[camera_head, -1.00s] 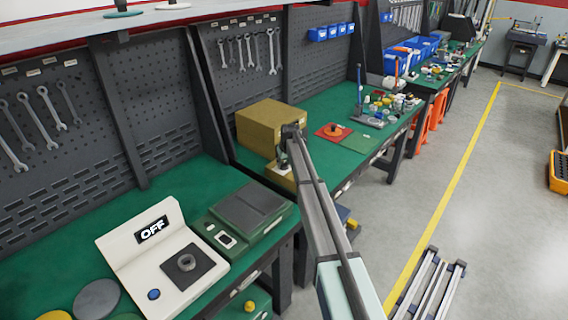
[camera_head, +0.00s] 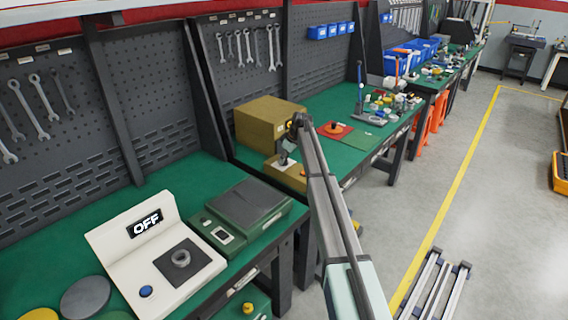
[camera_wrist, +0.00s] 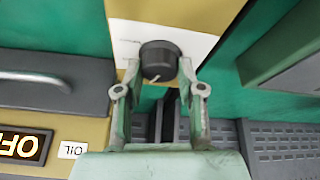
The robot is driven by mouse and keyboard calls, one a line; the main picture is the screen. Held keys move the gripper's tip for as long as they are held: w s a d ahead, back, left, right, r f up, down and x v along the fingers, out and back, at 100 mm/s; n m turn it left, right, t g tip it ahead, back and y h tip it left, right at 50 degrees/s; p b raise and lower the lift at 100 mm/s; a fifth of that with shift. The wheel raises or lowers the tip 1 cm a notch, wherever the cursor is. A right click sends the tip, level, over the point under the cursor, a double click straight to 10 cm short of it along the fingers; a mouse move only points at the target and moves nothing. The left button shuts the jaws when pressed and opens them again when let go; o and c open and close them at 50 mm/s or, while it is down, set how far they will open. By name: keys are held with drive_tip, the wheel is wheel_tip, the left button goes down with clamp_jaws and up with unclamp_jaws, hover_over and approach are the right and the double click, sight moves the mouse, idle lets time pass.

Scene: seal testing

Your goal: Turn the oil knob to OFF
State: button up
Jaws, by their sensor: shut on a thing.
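The black oil knob (camera_wrist: 160,61) with a pale pointer mark sits on a white plate on an ochre unit (camera_wrist: 225,12) in the wrist view. My gripper (camera_wrist: 160,70) has a finger on each side of the knob and is shut on it. An "OIL" label (camera_wrist: 73,150) and a dark display (camera_wrist: 22,146) stand to the left, upside down; the display's letters appear to read "OFF", cut by the picture edge. In the head view my gripper (camera_head: 284,158) is at the front of the ochre unit (camera_head: 268,122), and the knob cannot be made out.
A white box (camera_head: 128,268) with its own "OFF" display stands on the near bench, beside a green scale-like device (camera_head: 242,210). A red plate (camera_head: 338,132) and small parts lie right of the ochre unit. The floor (camera_head: 480,200) to the right is mostly clear.

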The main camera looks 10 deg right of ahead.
drive_tip(key=shift+n+g+y+b, duration=0.2)
drive_tip(key=shift+n+g+b, duration=0.3)
drive_tip(key=shift+n, duration=0.55)
drive_tip(key=shift+n+g+y+b, duration=0.25)
drive_tip(key=shift+n+b, duration=0.45)
drive_tip(key=shift+n, duration=0.35)
drive_tip(key=o, duration=1.2)
drive_tip(key=shift+c, duration=0.2)
drive_tip(key=v, duration=1.2)
